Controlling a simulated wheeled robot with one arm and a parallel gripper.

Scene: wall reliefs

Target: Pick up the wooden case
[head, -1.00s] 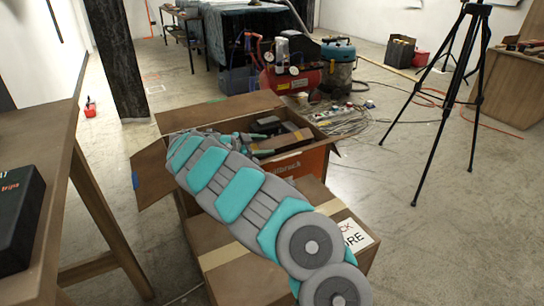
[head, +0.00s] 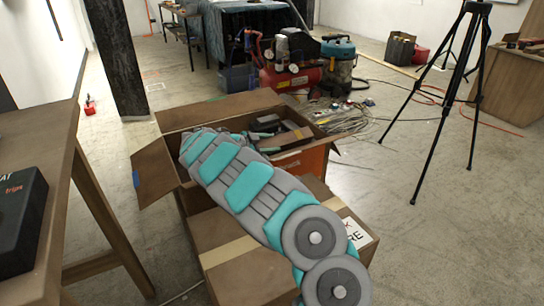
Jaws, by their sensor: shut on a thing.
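The wooden case (head: 288,139) is a small tan-brown block in the open cardboard box (head: 152,178), near its right side. My grey and teal arm reaches from the lower right over the box. My gripper (head: 266,144) is at the left end of the case, inside the box opening, and is shut on it. The fingertips are small and partly hidden by my arm, as is the left part of the box's inside. I cannot tell whether the case is clear of what lies under it.
Dark items (head: 266,120) lie behind the case in the box. A closed carton (head: 235,265) stands in front. A wooden table (head: 62,150) with a black case (head: 18,225) is at left. A tripod (head: 450,110) stands at right. Cables and a red compressor (head: 290,78) are behind.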

